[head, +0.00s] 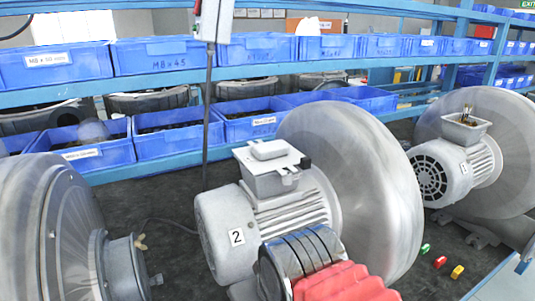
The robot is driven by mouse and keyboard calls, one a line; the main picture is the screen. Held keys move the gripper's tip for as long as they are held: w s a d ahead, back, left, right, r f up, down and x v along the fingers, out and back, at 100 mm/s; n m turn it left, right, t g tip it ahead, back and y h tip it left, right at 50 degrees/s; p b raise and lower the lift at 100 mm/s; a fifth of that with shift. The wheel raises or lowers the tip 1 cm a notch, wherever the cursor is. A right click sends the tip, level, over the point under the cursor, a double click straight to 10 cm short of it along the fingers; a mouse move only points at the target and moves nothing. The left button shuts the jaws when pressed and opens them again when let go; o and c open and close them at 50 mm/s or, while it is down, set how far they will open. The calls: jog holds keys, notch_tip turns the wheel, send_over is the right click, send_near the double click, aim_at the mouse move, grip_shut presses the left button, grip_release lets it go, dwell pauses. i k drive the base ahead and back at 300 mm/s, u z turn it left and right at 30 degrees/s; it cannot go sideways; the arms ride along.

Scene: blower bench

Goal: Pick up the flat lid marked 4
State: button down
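No lid with a readable 4 shows in the head view. The middle blower motor (222,240), marked 2, has a grey terminal box (268,182) on top. A pale flat lid (268,157) with a raised block covers this box; I see no number on it. The right blower motor (466,172) has an open terminal box (466,130) with wires standing out. Its small label is hard to read. My arm, dark ribbed with a red bellows, rises from the bottom centre in front of motor 2. My gripper's fingers cannot be made out.
A grey blower (45,230) fills the left edge. Small green (425,249), red (440,262) and yellow (457,272) pieces lie on the dark bench (140,195) at right. Blue bins (175,142) line the rack behind.

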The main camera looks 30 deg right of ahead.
aim_at(262, 158)
jog(key=u, duration=0.05)
jog(key=k, duration=1.4)
jog(key=u, duration=0.5)
jog(key=i, duration=1)
jog(key=u, duration=0.05)
